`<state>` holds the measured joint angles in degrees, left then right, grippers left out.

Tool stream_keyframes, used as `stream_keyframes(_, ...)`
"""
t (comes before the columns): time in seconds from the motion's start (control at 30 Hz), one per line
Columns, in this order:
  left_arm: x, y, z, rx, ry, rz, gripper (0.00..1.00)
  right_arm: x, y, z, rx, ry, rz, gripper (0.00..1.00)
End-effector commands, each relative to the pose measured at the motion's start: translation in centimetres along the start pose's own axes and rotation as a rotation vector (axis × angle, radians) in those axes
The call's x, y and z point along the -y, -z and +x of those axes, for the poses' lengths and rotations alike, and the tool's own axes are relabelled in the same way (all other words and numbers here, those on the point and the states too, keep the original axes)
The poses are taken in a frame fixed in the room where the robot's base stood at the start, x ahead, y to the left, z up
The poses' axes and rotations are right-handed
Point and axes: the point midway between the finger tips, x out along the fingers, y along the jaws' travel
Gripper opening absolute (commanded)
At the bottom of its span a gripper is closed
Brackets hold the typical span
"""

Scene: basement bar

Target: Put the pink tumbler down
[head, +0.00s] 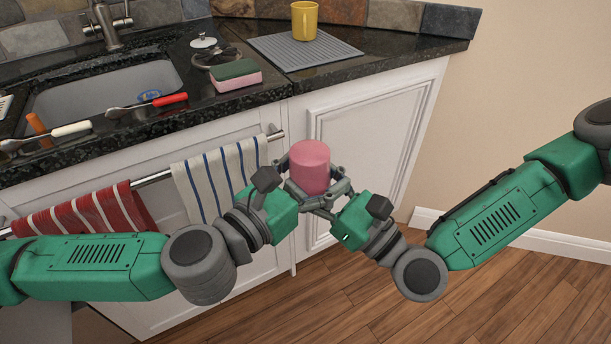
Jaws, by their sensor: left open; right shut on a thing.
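The pink tumbler (310,168) is in the middle of the head view, held up in the air in front of the white cabinet doors. Its upper end looks flat and closed, so it seems to be upside down. My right gripper (326,188) is shut on the tumbler from the lower right. My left gripper (291,184) is open, close against the tumbler's left side. The tumbler and fingers overlap, so I cannot tell whether the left fingers touch it.
A yellow mug (304,22) stands on a grey ribbed mat (283,55) on the dark counter (398,59). A sponge (236,76), a lidded dish (214,55) and utensils (147,105) lie by the sink (105,88). Towels (212,180) hang on a rail below. The mat's right part is bare.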

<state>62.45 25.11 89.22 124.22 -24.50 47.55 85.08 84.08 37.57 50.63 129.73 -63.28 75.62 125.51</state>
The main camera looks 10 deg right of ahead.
Motion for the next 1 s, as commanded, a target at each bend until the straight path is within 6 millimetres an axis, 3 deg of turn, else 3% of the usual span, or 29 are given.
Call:
stream_keyframes(0.17, 0.0, 0.0, 0.0, 0.000, 0.000, 0.000, 0.75, 0.0, -0.1, 0.0, 0.001, 0.000, 0.000, 0.14)
stream_keyframes(0.2, 0.0, 0.0, 0.0, 0.000, 0.000, 0.000, 0.68, 0.0, -0.1, 0.0, 0.002, 0.000, 0.000, 0.14)
stream_keyframes(0.37, 0.0, 0.0, 0.0, 0.000, 0.001, 0.001, 0.14, 0.0, -0.1, 0.0, 0.002, 0.000, 0.000, 0.15)
stream_keyframes(0.47, 0.1, 0.0, 0.0, 0.000, 0.002, 0.001, 0.14, 0.0, -0.1, 0.0, 0.002, 0.000, 0.001, 0.14)
stream_keyframes(0.5, 0.1, -0.1, 0.0, 0.001, 0.003, 0.001, 0.14, 0.0, -0.1, 0.0, 0.002, -0.001, 0.001, 0.54)
stream_keyframes(0.57, 0.1, 0.0, 0.0, 0.001, 0.003, 0.001, 0.14, 0.0, -0.1, 0.0, 0.002, -0.001, 0.001, 0.75)
stream_keyframes(0.87, 0.0, 0.0, 0.0, 0.000, 0.000, 0.001, 0.14, -0.1, -0.1, -0.2, 0.002, -0.001, 0.002, 0.75)
stream_keyframes(1.0, -0.1, 0.0, 0.0, 0.000, -0.003, 0.002, 0.14, 0.0, 0.0, -1.6, -0.001, -0.001, 0.003, 0.75)
